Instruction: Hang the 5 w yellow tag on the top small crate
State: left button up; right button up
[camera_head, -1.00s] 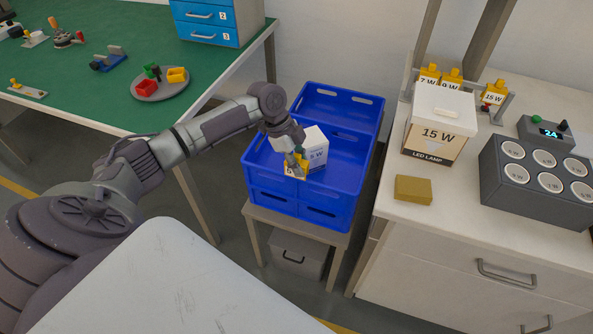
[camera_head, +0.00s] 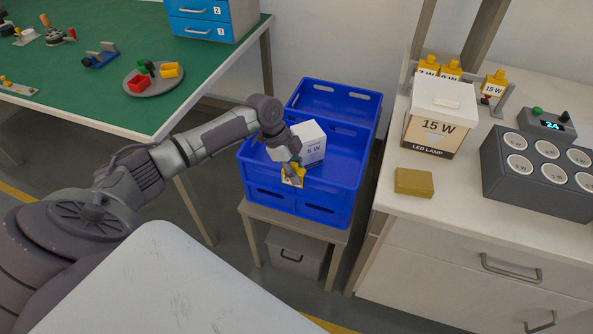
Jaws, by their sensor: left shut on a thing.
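My left gripper (camera_head: 292,170) is shut on a yellow tag (camera_head: 293,178) with a white label, at the front wall of the top blue crate (camera_head: 332,180). The label's text is too small to read. I cannot tell whether the tag touches the crate's rim. A white box marked 5 W (camera_head: 313,148) sits tilted in the crate, just behind the gripper and partly hidden by it. My right gripper is not in view.
The blue crates stand on a low table (camera_head: 300,222). On the white bench at right are a 15 W lamp box (camera_head: 437,125), a rack with yellow tags (camera_head: 493,84), a yellow block (camera_head: 414,182) and a grey socket unit (camera_head: 535,172). A green table (camera_head: 110,105) is at left.

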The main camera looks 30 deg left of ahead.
pick_arm(q)
jog(key=o, duration=1)
jog(key=shift+c, duration=0.2)
jog(key=shift+r, duration=0.15)
jog(key=v, duration=1.2)
